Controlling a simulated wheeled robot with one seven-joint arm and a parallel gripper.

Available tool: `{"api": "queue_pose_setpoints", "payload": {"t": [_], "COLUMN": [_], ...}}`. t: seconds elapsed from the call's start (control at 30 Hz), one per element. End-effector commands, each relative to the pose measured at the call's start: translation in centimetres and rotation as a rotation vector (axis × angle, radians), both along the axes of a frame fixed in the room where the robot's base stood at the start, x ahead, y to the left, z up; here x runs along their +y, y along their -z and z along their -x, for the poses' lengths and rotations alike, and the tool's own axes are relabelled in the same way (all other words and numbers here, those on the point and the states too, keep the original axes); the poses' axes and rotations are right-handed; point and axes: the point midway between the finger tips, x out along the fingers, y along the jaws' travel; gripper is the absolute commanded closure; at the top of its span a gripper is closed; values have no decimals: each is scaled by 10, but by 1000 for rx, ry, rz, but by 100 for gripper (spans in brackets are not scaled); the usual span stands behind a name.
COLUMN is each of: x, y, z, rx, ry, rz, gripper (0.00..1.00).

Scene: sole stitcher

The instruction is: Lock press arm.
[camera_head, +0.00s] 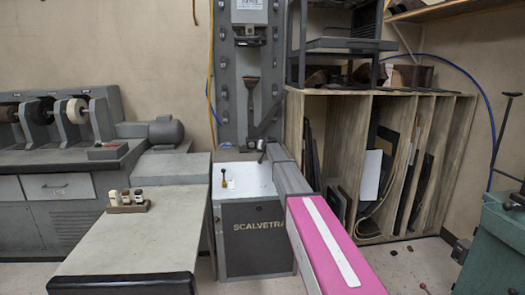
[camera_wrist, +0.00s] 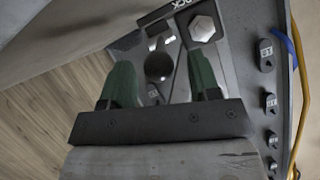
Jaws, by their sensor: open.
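The sole stitcher is the grey machine with the tall column (camera_head: 229,60) and a base marked SCALVETRA (camera_head: 240,250). A dark press part (camera_head: 250,82) hangs down on the column's front. In the wrist view, a dark plate with part of the word LOCK (camera_wrist: 178,6) lies ahead, with a large hex bolt head (camera_wrist: 202,28). My gripper (camera_wrist: 161,67) is open, its two green fingers apart. A dark round knob or hole (camera_wrist: 158,67) shows between the fingers; I cannot tell which, nor whether a finger touches it. In the head view my fingers cannot be made out.
Several tagged pegs (camera_wrist: 270,102) line the column's edge, near a yellow cable (camera_wrist: 293,110). A wooden rack (camera_head: 340,110) stands close on the right, a grey table (camera_head: 130,240) on the left.

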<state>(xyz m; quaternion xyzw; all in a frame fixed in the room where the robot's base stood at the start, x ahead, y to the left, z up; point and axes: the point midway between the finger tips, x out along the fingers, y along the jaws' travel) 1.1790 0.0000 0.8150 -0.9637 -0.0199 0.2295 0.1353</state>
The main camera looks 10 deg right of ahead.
Motion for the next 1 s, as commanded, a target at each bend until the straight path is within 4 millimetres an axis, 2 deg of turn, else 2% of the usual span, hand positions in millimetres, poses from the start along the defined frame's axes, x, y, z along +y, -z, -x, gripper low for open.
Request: {"api": "queue_pose_setpoints", "payload": {"t": [0.03, 0.1, 0.33, 0.47, 0.73, 0.87, 0.97, 1.0], "x": [-1, -2, -7, -8, -8, -7, -5, -4], "y": [-4, -10, -28, -32, -32, -24, -4, 8], "z": [13, 25, 60, 67, 67, 77, 104, 119], "rx": [0, 0, 0, 1, 1, 17, 61, 87], "ry": [0, 0, 0, 1, 1, -3, -13, -17], "rz": [0, 0, 0, 0, 0, 4, 14, 20], "gripper": [44, 44, 44, 44, 44, 44, 44, 44]}}
